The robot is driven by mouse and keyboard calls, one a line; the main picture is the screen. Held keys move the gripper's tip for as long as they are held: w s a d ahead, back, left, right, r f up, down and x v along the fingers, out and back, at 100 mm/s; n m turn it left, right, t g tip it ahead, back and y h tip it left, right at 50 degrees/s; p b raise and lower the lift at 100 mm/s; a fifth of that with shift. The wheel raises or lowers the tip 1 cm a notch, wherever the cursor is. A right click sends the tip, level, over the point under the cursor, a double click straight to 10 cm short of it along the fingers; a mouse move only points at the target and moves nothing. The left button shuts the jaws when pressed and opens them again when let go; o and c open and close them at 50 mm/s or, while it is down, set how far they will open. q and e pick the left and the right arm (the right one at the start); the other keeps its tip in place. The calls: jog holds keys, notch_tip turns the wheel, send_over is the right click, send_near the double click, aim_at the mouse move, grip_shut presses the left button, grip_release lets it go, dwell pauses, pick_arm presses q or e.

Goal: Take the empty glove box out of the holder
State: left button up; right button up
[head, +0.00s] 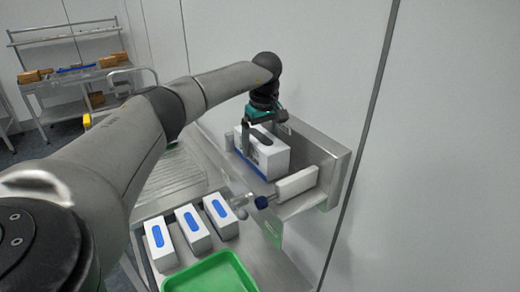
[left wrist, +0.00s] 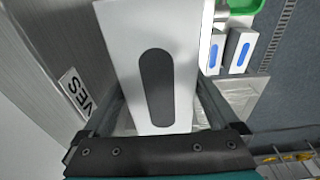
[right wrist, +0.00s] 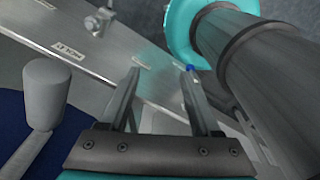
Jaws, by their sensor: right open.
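The empty glove box (head: 262,152) is white with a dark oval opening on top and a blue strip along its lower edge. It sits at the steel holder (head: 338,172) on the wall; I cannot tell if it is lifted clear of the bottom. My left gripper (head: 256,135) is over it, one finger on each side. In the left wrist view the box (left wrist: 185,70) fills the space between the fingers (left wrist: 160,100), which appear to press its sides. My right gripper (right wrist: 162,75) is open and empty over a steel surface, out of the head view.
Three white boxes with blue ovals (head: 193,240) stand on the steel counter beside a green tray (head: 210,262). A white block (head: 297,183) and a blue-capped item (head: 262,202) are near the holder's front. A shelf rack (head: 75,80) stands far left.

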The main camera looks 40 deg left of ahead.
pick_arm(q)
jog(key=c, duration=0.9)
jog(key=shift+r, duration=0.15)
jog(key=shift+c, duration=0.2)
notch_tip(320, 180, up, 20)
